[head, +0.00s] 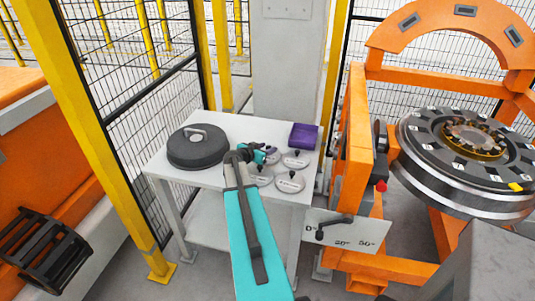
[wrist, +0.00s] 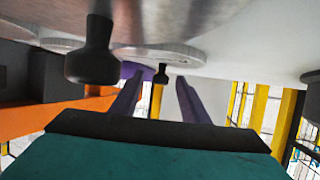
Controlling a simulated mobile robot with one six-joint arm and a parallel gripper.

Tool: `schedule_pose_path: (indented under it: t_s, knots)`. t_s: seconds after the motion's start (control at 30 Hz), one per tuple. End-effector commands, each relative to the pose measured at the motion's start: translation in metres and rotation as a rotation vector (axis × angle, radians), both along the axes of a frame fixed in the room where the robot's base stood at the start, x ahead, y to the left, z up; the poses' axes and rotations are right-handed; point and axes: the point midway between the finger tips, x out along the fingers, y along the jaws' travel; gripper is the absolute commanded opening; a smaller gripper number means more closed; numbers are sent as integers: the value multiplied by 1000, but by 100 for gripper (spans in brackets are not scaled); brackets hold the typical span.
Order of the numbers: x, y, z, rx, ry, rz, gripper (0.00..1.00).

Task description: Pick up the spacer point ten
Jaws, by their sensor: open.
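Several pale round spacers with black knobs stand on the white table, including one at the back right (head: 294,160), one at the front right (head: 290,182) and one at the front left (head: 260,177). Another is partly hidden behind my gripper. Their markings are too small to read, so I cannot tell which is spacer point ten. My gripper (head: 262,155) is low over the left of this group. In the wrist view its two purple fingers (wrist: 156,88) are apart with nothing held. A black knob (wrist: 160,73) shows between them, farther off; a larger knob (wrist: 92,58) is nearer, to the left.
A dark grey round lid with a handle (head: 197,148) lies on the table's left side. A purple box (head: 303,136) stands at the back right. A grey column (head: 283,70) rises behind the table (head: 165,178). The orange gantry (head: 357,150) is close on the right.

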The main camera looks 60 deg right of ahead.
Motion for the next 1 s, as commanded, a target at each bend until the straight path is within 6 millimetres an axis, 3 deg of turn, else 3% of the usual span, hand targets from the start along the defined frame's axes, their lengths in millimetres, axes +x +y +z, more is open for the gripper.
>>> schedule_pose_path:
  t_s: [0.27,0.87,1.0]
  knots:
    - [0,-18,-6,0,1,0,41]
    - [-1,-20,-8,-1,0,-1,41]
    - [-1,-20,-8,-1,0,-1,19]
